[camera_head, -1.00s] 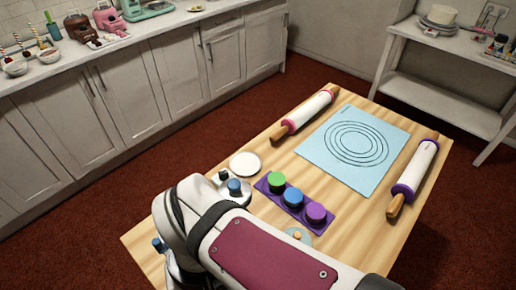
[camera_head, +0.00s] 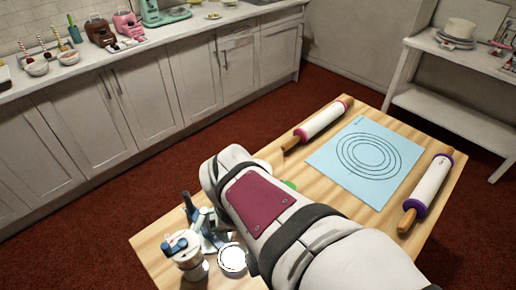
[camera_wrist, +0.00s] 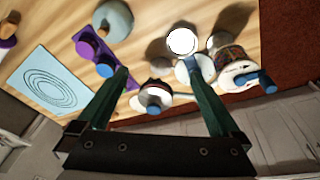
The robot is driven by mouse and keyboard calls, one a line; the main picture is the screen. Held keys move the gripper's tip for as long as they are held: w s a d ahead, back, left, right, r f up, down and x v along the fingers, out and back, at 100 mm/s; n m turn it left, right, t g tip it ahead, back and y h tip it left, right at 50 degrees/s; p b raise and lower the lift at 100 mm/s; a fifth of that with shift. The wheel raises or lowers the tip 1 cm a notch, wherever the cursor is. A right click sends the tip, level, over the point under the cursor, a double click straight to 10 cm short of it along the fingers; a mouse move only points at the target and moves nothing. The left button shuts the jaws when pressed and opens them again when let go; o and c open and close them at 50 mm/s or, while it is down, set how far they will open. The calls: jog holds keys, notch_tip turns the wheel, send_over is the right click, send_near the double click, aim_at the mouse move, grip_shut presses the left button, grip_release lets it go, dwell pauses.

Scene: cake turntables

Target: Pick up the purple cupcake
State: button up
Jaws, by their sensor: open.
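The purple cupcake (camera_wrist: 86,50) sits on the purple tray (camera_wrist: 87,36) at the upper left of the wrist view, with a blue cupcake (camera_wrist: 104,69) beside it. My gripper (camera_wrist: 157,69) is open and empty, its two dark green fingers spread wide. The purple cupcake is outside the fingers, beyond the left finger. In the head view my arm hides the purple and blue cupcakes and the tray. Only a sliver of the green cupcake (camera_head: 290,184) shows there.
Two rolling pins (camera_head: 322,120) (camera_head: 430,185) flank the blue mat (camera_head: 365,160).

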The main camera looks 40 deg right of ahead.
jog(key=s+d+f+n+t+h, duration=0.1)
jog(key=s+d+f+h, duration=0.1)
jog(key=d, duration=1.2)
jog(key=s+d+f+t+h, duration=0.1)
jog(key=d+f+h, duration=0.2)
jog(key=d, duration=1.1)
jog(key=s+d+f+n+t+y, duration=0.2)
jog(key=s+f+t, duration=0.3)
jog(key=s, duration=0.4)
jog(key=s+a+f+t, duration=0.1)
jog(key=s+a, duration=0.1)
jog(key=a, duration=0.1)
jog(key=s+a+f+t+y, duration=0.1)
jog(key=s+a, duration=0.1)
jog(key=a, duration=0.1)
jog(key=s+a+f+n+t+y, duration=0.1)
jog(key=s+a, duration=0.2)
jog(key=shift+a+f+t, duration=0.2)
jog(key=shift+f+t, duration=0.1)
jog(key=shift+f, duration=0.05)
jog(key=shift+w+a+f+t+y, duration=0.15)
jog(key=shift+w+f+y, duration=0.1)
jog(key=shift+w, duration=0.3)
jog(key=shift+w+a+f+t+y, duration=0.15)
jog(key=shift+w+f, duration=0.1)
jog(key=shift+w, duration=0.3)
jog(key=x, duration=1.3)
jog(key=shift+d+r, duration=0.2)
jog(key=shift+d, duration=0.2)
jog(key=c, duration=1.4)
